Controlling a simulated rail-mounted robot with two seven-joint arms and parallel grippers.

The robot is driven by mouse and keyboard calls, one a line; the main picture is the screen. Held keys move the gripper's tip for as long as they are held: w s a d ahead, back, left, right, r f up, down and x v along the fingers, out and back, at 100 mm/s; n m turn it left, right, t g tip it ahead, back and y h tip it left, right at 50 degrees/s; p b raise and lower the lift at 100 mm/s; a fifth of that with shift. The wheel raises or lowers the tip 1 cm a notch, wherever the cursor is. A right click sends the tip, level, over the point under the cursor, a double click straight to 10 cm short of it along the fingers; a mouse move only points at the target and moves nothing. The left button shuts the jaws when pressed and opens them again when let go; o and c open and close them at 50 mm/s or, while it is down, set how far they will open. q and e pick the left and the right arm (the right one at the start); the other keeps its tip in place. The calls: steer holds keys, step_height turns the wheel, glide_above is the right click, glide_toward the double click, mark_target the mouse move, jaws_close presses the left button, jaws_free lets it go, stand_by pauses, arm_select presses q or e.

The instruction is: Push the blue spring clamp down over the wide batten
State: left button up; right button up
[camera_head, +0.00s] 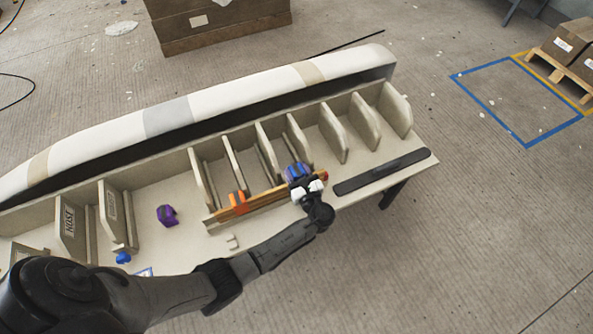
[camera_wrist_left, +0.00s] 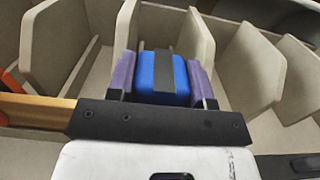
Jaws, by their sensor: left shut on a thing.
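The blue spring clamp (camera_head: 296,170) is a blue block with a dark band across it. In the left wrist view the clamp (camera_wrist_left: 158,75) sits between the two purple fingers of my left gripper (camera_wrist_left: 163,82), which is shut on it. In the head view my left gripper (camera_head: 298,172) is at the right part of the wooden batten (camera_head: 270,196). The batten (camera_wrist_left: 38,110) also enters the left wrist view from the left and passes behind the gripper body. Whether the clamp's jaws straddle the batten is hidden. My right gripper is not in view.
An orange clamp (camera_head: 239,203) sits on the batten to the left. A purple clamp (camera_head: 167,214) and a small blue object (camera_head: 123,257) lie farther left. Upright mould ribs (camera_head: 332,133) stand close behind. A dark strip (camera_head: 381,172) lies on the bench at right.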

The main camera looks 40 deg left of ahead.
arm_select(q)
steer(key=shift+f+b, duration=0.4)
steer(key=shift+f, duration=0.15)
steer(key=shift+f+b, duration=0.4)
steer(key=shift+f, duration=0.2)
steer(key=shift+f, duration=0.15)
